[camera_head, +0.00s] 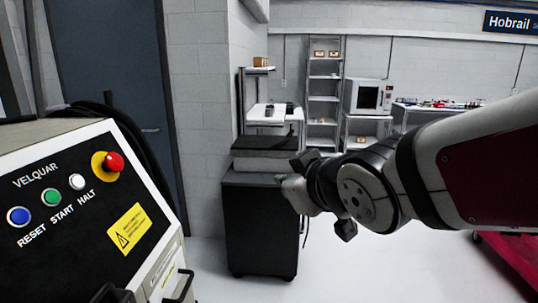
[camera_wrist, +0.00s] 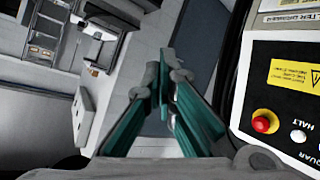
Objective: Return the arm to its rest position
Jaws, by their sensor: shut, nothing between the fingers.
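My arm enters the head view from the right and reaches out across the room's middle. My gripper (camera_head: 298,182) is at its left end, in front of a dark cabinet and apart from the Velquar control panel (camera_head: 60,200). In the wrist view my gripper (camera_wrist: 161,84) shows its teal-padded fingers close together, shut and with nothing held. The panel, tilted in the wrist view (camera_wrist: 285,92), lies to the right of the fingers and is not touched.
The panel carries a red knob (camera_head: 113,162) on yellow and blue, green and white buttons. A dark cabinet (camera_head: 262,230) stands behind my gripper. Shelving (camera_head: 323,98) and a microwave-like box (camera_head: 368,97) are at the back. The floor (camera_head: 390,270) below my arm is clear.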

